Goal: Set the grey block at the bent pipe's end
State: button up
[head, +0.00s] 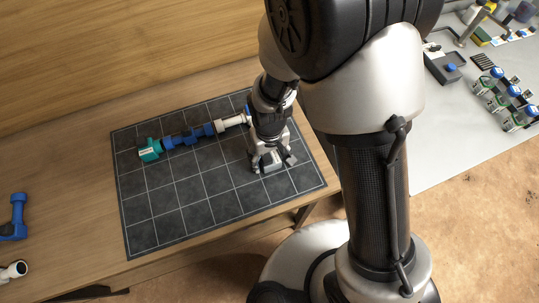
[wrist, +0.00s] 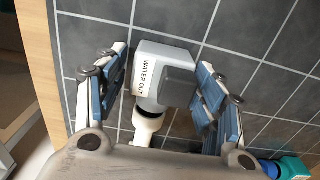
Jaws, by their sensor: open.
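The grey block (wrist: 165,72), labelled "WATER OUT", lies on the dark gridded mat in the wrist view. The white end of the bent pipe (wrist: 147,122) meets the block's lower side there; I cannot tell how deeply they are joined. My gripper (head: 273,163) is low over the mat's right part, its fingers open on either side of the block, with gaps showing. In the head view a bit of the grey block (head: 271,168) shows between the fingers. The pipe line runs left through a white section (head: 232,121) and a blue valve (head: 187,137) to a teal piece (head: 150,150). My gripper hides the bend.
The gridded mat (head: 160,205) lies on a wooden table, its front half clear. Blue pipe parts (head: 15,222) and a white fitting (head: 14,270) are at the far left. A grey bench (head: 440,140) at right holds several small devices.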

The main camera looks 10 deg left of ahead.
dwell(0.3)
notch_tip(320, 180, up, 12)
jog(key=p, duration=0.3)
jog(key=shift+r+p, duration=0.15)
jog(key=shift+p, duration=0.25)
jog(key=d+r+m+t, duration=0.2)
jog(key=d+r+m, duration=0.1)
jog(key=d+r, duration=0.85)
jog(key=s+d+r+m+t, duration=0.2)
jog(key=s+d+r+m, duration=0.1)
jog(key=s+d+r, duration=0.6)
jog(key=shift+s+r+t, duration=0.15)
jog(key=shift+r+t, duration=0.15)
